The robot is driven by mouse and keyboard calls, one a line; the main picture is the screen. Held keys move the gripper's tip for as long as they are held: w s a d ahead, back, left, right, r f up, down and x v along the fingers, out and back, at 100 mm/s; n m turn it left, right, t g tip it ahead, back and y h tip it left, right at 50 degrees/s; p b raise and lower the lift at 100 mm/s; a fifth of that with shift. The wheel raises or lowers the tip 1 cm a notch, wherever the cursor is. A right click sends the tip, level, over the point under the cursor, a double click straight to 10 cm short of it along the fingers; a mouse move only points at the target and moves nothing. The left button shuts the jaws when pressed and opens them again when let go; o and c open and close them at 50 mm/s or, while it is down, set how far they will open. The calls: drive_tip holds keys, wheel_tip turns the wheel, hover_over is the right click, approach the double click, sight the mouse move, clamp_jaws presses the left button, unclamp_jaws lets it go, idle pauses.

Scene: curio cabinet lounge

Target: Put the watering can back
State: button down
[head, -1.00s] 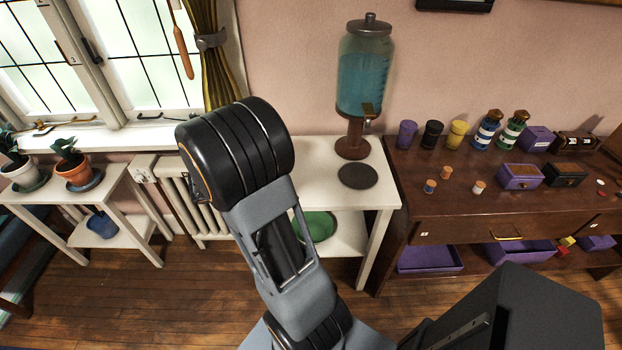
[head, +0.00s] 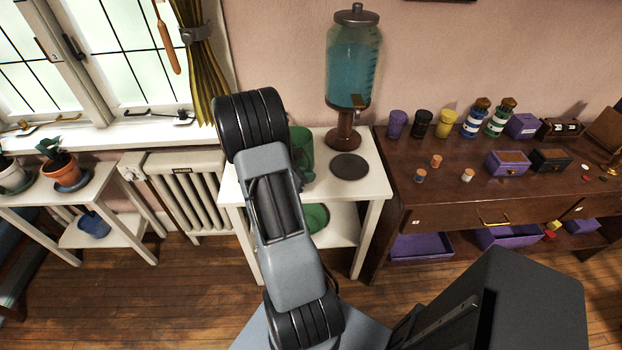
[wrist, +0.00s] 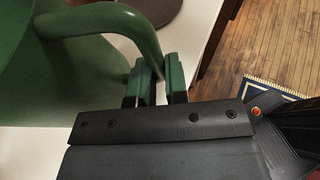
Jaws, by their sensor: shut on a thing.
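The green watering can (wrist: 75,75) fills the left of the wrist view, with its curved handle (wrist: 135,25) arching toward my gripper (wrist: 160,80). My gripper is shut on that handle. In the head view the can (head: 301,150) shows in part beside my arm, over the left part of the white table's top (head: 376,187). My arm hides the rest of it and my gripper there. I cannot tell whether the can touches the top.
A blue drink dispenser (head: 350,75) and a dark round mat (head: 349,166) are on the white table, right of the can. A green dish (head: 316,217) is on its lower shelf. A radiator (head: 188,195) stands left, a brown sideboard (head: 450,215) with jars and boxes right.

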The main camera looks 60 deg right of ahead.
drive_tip(key=shift+d+f, duration=0.15)
drive_tip(key=shift+f, duration=1.7)
drive_tip(key=shift+f, duration=0.15)
drive_tip(key=c, duration=1.1)
unclamp_jaws()
drive_tip(key=shift+s, duration=0.1)
